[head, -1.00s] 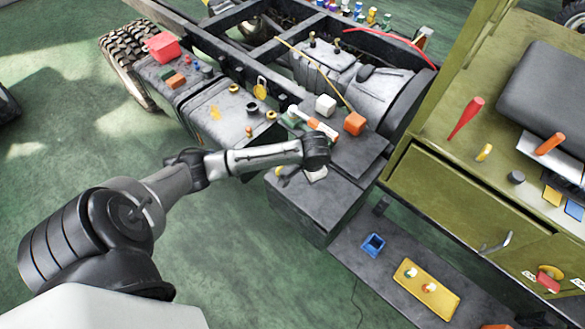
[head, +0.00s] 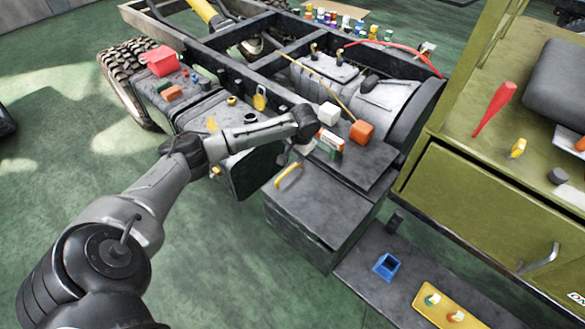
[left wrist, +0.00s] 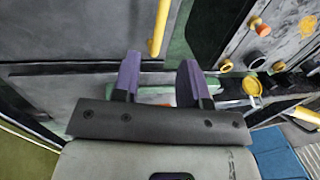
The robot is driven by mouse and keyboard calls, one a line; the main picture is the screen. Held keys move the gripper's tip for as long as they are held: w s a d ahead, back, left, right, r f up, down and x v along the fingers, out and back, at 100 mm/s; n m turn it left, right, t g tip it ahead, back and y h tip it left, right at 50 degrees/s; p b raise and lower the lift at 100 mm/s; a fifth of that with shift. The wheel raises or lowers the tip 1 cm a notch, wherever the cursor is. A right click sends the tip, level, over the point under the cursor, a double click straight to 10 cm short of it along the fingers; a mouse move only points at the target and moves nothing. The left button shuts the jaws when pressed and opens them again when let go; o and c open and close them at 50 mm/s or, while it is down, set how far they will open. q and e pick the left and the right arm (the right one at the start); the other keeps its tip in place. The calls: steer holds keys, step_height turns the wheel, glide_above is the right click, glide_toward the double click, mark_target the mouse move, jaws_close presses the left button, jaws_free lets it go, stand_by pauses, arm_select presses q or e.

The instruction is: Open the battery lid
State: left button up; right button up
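The battery box has a dark grey flat lid (head: 325,205), which lies closed. A yellow bar handle (head: 289,176) stands at the lid's far left edge. In the left wrist view the yellow handle (left wrist: 159,28) shows at top centre, beyond the fingertips and apart from them. My left gripper (left wrist: 160,80) is open, with two purple-grey fingers and nothing gripped. In the head view my left wrist is above the far side of the box, past the handle; the fingers are mostly hidden there. My right gripper is not in view.
An orange block (head: 361,132) and a white block (head: 328,113) sit behind the box. A tank with caps (head: 215,115) is on the left. A green cabinet (head: 490,205) stands on the right. A blue open box (head: 386,266) and a yellow panel (head: 445,307) are on the lower step.

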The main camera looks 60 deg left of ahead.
mark_target(292, 167)
arm_select(q)
steer(key=f, duration=0.2)
steer(key=a+f+b, duration=0.1)
steer(key=f, duration=0.2)
steer(key=f+b, duration=0.1)
steer(key=f, duration=0.2)
steer(key=shift+s+a, duration=0.2)
steer(key=shift+a, duration=0.05)
steer(key=shift+c, duration=0.2)
jaws_close()
